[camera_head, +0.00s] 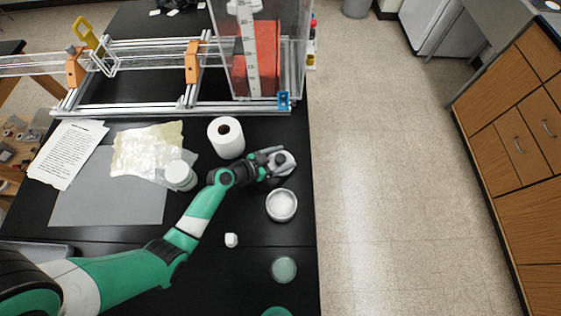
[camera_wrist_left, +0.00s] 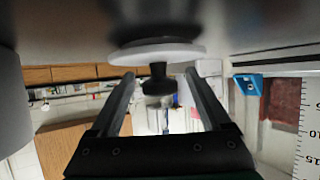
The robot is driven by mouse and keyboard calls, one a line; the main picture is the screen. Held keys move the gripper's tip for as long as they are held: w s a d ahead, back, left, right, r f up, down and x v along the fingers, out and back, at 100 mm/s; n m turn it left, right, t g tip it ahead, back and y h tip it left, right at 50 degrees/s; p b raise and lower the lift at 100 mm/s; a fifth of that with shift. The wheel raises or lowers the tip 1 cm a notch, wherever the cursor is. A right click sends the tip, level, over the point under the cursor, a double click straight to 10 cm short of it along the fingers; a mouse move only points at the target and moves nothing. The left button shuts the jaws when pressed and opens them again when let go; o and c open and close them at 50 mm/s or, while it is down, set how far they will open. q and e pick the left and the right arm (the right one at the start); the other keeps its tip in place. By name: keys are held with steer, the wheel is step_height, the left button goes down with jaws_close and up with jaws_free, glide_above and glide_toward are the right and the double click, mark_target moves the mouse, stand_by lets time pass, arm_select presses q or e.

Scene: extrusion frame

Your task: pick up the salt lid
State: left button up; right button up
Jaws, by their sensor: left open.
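The salt lid shows in the left wrist view as a pale disc (camera_wrist_left: 157,53) with a dark knob. In the head view it is a small white piece (camera_head: 288,167) at the right edge of the black table, partly hidden by my left gripper (camera_head: 279,157). In the left wrist view my gripper (camera_wrist_left: 160,76) is open, with one finger on each side of the knob. I cannot tell whether they touch it. A round bowl of white salt (camera_head: 282,205) stands just nearer than the gripper. My right gripper is out of view.
A paper roll (camera_head: 226,138) stands close behind my left wrist, and a white-lidded jar (camera_head: 180,175) is to its left. The extrusion frame (camera_head: 190,108) crosses the back. A small white item (camera_head: 231,240) and pale green dish (camera_head: 284,269) lie nearer. The table ends just right of the lid.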

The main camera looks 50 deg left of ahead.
arm_select(q)
steer(key=shift+x, duration=1.2)
jaws_close()
